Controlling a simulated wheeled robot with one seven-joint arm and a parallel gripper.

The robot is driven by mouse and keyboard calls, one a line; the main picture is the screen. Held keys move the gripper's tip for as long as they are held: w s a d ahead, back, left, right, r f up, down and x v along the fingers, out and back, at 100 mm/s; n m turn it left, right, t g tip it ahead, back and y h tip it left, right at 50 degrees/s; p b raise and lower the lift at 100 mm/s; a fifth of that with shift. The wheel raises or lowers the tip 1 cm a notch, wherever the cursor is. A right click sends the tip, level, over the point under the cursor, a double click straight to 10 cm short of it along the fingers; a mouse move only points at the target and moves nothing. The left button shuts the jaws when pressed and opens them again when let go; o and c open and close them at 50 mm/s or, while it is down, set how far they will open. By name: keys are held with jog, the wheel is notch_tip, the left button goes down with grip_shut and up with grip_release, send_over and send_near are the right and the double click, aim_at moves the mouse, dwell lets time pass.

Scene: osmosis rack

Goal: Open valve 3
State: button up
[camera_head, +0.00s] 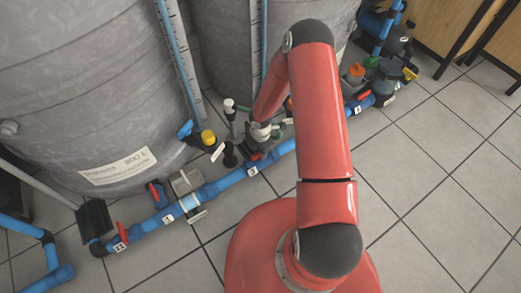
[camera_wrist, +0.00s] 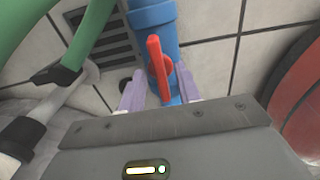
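A red valve handle (camera_wrist: 158,65) stands up from a blue pipe (camera_wrist: 152,14) in the wrist view. It lies roughly along the pipe's line, slightly tilted. My gripper (camera_wrist: 160,90) is open, its two pale lilac fingers one on each side of the handle with gaps showing. In the head view my gripper (camera_head: 262,133) is low over the blue pipe line, beside a small white label (camera_head: 252,171) whose number is too small to read surely. My arm and gripper hide most of this valve there.
Large grey tanks (camera_head: 85,75) stand behind the pipe. Other red handles (camera_head: 121,233) sit along the line at left. In the wrist view a green hose (camera_wrist: 85,45) and a grey pipe are close at left. Tiled floor (camera_head: 440,150) is free at right.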

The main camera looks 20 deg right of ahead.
notch_tip(320, 180, up, 8)
jog(key=shift+f+p, duration=0.1)
jog(key=shift+p, duration=0.75)
jog(key=shift+r, duration=0.2)
jog(key=s+d+r+m+t+h+p, duration=0.15)
jog(key=r+m, duration=0.35)
jog(key=r, duration=1)
jog(key=s+d+r+m+t+h, duration=0.1)
jog(key=s+d+r+m, duration=0.35)
jog(key=r, duration=1.05)
jog(key=s+a+r+m+t+y+p, duration=0.1)
jog(key=s+a+r+m, duration=0.2)
jog(key=s+r+m, duration=0.3)
jog(key=s+a+r+m+t+y+p, duration=0.1)
jog(key=s+a+r+m+t, duration=0.1)
jog(key=s+r+m, duration=0.4)
jog(key=s+a+r, duration=0.1)
jog(key=s+r, duration=0.2)
jog(key=s, duration=0.1)
jog(key=shift+s+r, duration=0.15)
jog(key=shift+s, duration=0.1)
